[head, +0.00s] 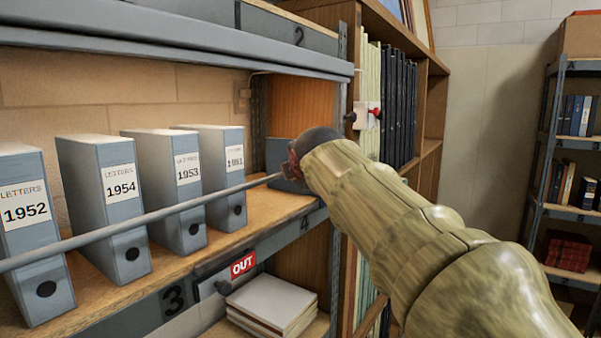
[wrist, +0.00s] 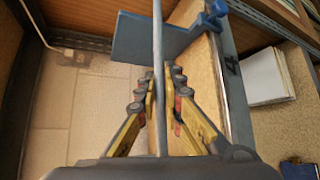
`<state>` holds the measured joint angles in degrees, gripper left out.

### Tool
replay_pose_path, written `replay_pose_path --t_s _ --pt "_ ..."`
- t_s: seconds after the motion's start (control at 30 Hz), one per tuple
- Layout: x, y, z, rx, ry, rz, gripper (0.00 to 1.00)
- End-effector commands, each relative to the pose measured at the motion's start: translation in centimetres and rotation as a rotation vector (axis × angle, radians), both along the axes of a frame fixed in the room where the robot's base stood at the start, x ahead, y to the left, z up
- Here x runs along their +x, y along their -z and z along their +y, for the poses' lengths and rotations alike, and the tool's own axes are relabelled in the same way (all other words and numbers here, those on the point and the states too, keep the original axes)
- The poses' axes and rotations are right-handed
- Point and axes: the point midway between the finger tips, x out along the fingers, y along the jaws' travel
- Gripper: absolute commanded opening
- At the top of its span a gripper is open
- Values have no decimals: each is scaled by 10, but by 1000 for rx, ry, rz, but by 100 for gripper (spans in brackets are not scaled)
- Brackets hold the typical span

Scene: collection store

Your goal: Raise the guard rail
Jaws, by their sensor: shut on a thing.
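The guard rail (head: 100,234) is a thin grey rod running across the front of the shelf, in front of the binders, at about mid-height of their spines. It slopes up to the right in the head view. My gripper (head: 291,164) is at the rail's right end, and my arm hides part of that end. In the wrist view the rail (wrist: 158,45) runs lengthwise between the two yellow fingers of my gripper (wrist: 160,95), which are shut on it. The finger contact itself is partly hidden by the rail and pads.
Several grey letter binders (head: 119,185) stand behind the rail. A blue-grey plate (wrist: 135,38) stands close ahead of my fingers. An upper shelf edge (head: 190,50) overhangs. A red OUT sign (head: 243,264) and white papers (head: 272,300) are below. A bookcase (head: 430,110) stands right.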

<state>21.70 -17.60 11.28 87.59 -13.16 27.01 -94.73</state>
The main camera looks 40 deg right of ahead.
Motion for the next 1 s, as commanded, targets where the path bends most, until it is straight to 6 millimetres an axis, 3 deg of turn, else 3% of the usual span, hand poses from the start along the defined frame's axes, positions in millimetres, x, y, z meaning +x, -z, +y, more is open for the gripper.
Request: replay_pose_path --t_s 0.7,0.73,1.0 --pt "4 -5 2 -5 -2 -9 0" --pt "4 -5 2 -5 -2 -9 10" --pt "4 -3 2 -2 -2 -5 26"
